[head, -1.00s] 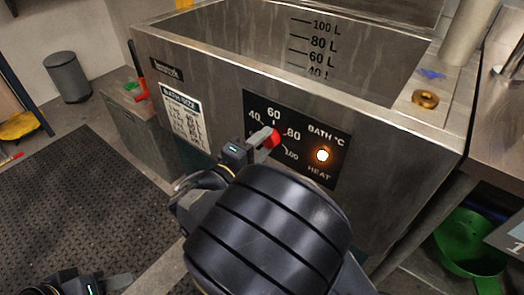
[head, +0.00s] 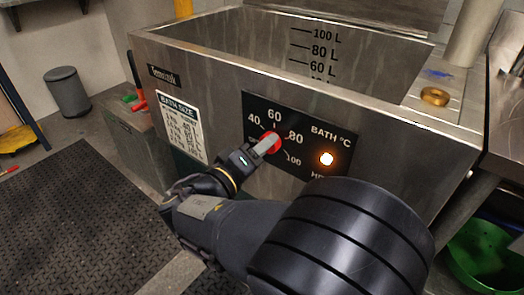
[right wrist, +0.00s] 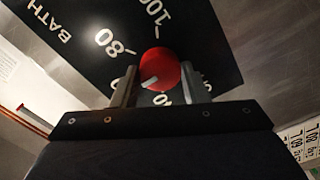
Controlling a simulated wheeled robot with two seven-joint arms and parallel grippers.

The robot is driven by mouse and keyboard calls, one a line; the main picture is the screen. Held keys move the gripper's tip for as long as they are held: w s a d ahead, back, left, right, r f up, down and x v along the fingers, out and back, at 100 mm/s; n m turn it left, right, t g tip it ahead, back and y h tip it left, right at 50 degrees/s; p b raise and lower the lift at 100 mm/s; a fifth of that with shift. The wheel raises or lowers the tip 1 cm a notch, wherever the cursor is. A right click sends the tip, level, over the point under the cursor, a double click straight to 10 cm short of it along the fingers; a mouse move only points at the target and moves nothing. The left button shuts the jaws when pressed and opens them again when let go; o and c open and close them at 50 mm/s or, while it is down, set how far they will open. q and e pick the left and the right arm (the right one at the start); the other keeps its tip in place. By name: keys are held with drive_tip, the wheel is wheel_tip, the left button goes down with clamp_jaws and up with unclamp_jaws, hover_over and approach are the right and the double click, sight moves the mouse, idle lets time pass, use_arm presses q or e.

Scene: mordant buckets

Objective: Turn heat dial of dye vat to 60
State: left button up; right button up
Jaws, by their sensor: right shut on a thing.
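The dye vat (head: 350,90) is a grey metal tank with a black heat panel (head: 335,165) on its front. The red heat dial (head: 276,142) sits among the numbers 40, 60, 80 and 100. My right gripper (head: 270,146) is shut on the dial and hides part of it. In the right wrist view, the dial (right wrist: 165,62) lies between the two fingers of the right gripper (right wrist: 160,90). Its white pointer mark points to the lower left, toward a number half hidden by a finger. My left gripper is out of view.
An orange lamp (head: 326,159) glows on the panel, right of the dial. A brass ring (head: 435,96) lies on the vat's right ledge. A green bucket (head: 478,258) is at the lower right. A dark mat (head: 80,215) covers open floor at the left.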

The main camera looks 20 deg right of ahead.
idle(0.3)
drive_tip(key=o, duration=1)
drive_tip(key=shift+c, duration=0.2)
drive_tip(key=p+v, duration=0.2)
drive_tip(key=v, duration=0.5)
drive_tip(key=shift+s+a, duration=0.25)
drive_tip(key=shift+a, duration=0.1)
